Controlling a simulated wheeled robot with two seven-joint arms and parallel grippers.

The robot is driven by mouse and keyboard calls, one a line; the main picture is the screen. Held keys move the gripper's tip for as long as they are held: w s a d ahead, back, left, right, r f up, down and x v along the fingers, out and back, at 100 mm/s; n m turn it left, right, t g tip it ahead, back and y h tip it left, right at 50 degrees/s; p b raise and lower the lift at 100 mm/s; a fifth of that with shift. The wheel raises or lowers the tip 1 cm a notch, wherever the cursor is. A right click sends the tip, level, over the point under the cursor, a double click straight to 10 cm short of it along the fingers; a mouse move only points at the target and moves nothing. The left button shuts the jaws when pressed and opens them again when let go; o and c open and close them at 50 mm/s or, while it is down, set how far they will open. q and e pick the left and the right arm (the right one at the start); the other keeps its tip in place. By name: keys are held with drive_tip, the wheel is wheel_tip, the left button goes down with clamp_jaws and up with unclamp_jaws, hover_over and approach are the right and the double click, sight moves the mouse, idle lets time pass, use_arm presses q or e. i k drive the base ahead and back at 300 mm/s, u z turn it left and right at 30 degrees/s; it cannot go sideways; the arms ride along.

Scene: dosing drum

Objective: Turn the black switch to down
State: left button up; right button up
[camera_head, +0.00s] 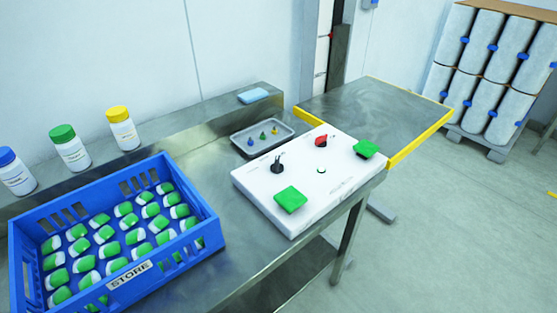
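The black switch (278,164) stands on the top face of a white control box (308,206), near its left side. Its knob looks upright on the panel, but the exact direction of its pointer is too small to tell. A red switch (321,141) sits to its right and a little farther back on the same box. A green square pad (290,199) is in front of the black switch, and another green pad (366,149) is at the box's right end. A small round button (321,171) lies between them. Neither of my grippers is in view.
A blue crate (213,229) of green-and-white containers stands left of the box. A grey tray (239,137) with small coloured cones lies behind it. A yellow-edged platform (372,108) adjoins at right.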

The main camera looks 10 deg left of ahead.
sight(277, 168)
drive_tip(key=u, duration=2.15)
drive_tip(key=k, duration=0.55)
drive_tip(key=z, duration=0.7)
